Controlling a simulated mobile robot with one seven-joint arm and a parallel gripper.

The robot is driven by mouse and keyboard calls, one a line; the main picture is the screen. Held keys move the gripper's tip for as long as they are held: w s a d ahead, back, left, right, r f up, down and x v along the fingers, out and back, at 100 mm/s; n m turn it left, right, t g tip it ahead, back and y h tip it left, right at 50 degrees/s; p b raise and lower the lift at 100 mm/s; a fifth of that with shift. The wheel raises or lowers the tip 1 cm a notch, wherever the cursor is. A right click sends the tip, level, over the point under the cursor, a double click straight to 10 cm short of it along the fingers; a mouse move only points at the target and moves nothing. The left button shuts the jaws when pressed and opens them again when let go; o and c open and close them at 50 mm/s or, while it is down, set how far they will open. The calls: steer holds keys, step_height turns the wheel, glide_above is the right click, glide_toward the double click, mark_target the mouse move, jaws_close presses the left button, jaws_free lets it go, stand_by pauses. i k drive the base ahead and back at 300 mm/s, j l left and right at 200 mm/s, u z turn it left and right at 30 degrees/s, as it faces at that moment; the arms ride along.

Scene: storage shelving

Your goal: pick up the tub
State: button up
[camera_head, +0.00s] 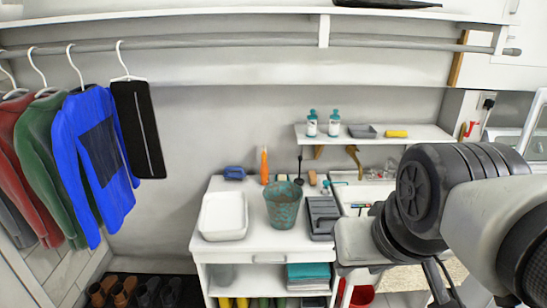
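A white, shallow, rectangular tub (223,217) with rounded corners stands on the left part of the white cabinet top. It looks empty. A teal, worn-looking bucket (284,207) stands close to its right. My gripper (443,287) is at the lower right, well to the right of the tub and apart from it. Only dark finger parts show below my arm, and the bottom edge of the picture cuts them off. I cannot tell how far apart the fingers are.
The cabinet top (258,243) also holds a grey tray (321,217), an orange bottle (264,167) and a blue item (235,173). A wall shelf (353,142) with bottles is above right. Clothes (95,160) hang at left. My arm hides part of the right side.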

mark_target(283, 198)
steer(key=z, duration=0.9)
steer(key=i+j+u, duration=0.1)
steer(key=j+u, duration=0.15)
steer(key=u, duration=0.15)
steer(key=i+j+u, duration=0.2)
steer(key=u, duration=0.2)
steer(key=i+j+u, duration=0.15)
steer(key=u, duration=0.25)
steer(key=i+j+u, duration=0.1)
steer(key=i+j, duration=0.4)
steer(key=i, duration=0.35)
steer(key=j+u, duration=0.05)
